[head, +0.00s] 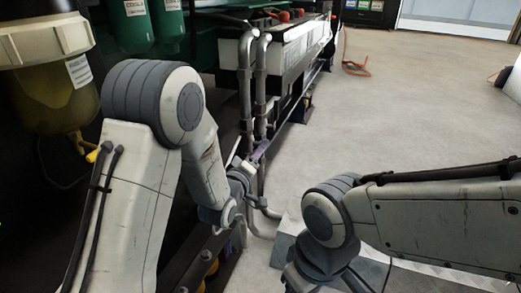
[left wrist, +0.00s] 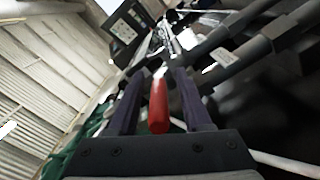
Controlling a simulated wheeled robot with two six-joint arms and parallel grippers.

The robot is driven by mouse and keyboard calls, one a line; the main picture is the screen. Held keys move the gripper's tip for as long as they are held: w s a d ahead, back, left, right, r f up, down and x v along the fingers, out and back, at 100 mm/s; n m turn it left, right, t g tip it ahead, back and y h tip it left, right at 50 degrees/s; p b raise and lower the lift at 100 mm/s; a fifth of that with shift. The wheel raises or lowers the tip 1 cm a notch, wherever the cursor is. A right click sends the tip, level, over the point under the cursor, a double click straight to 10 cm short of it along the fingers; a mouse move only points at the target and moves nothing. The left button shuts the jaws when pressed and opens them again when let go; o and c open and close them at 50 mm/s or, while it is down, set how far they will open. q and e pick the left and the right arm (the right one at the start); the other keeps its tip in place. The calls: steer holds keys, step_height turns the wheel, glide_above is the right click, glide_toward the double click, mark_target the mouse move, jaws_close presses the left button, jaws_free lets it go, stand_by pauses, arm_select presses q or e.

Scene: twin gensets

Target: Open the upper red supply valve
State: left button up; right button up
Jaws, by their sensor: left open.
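The red valve lever (left wrist: 158,106) shows in the left wrist view, lying between the two purple fingers of my left gripper (left wrist: 158,76). The fingers stand open on either side of it, with a visible gap on each side. In the head view my left gripper (head: 262,149) is beside the two vertical grey pipes (head: 253,85), and the lever cannot be made out there. I cannot tell from these frames whether this lever is the upper one.
Dark pipes (left wrist: 230,55) run close to the right of my left gripper in the left wrist view. A yellowish filter bowl (head: 45,95) and green canisters (head: 132,25) are at the upper left. Open grey floor (head: 420,110) lies to the right.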

arm_select(q)
jaws_close()
steer(key=shift+d+r, duration=0.1)
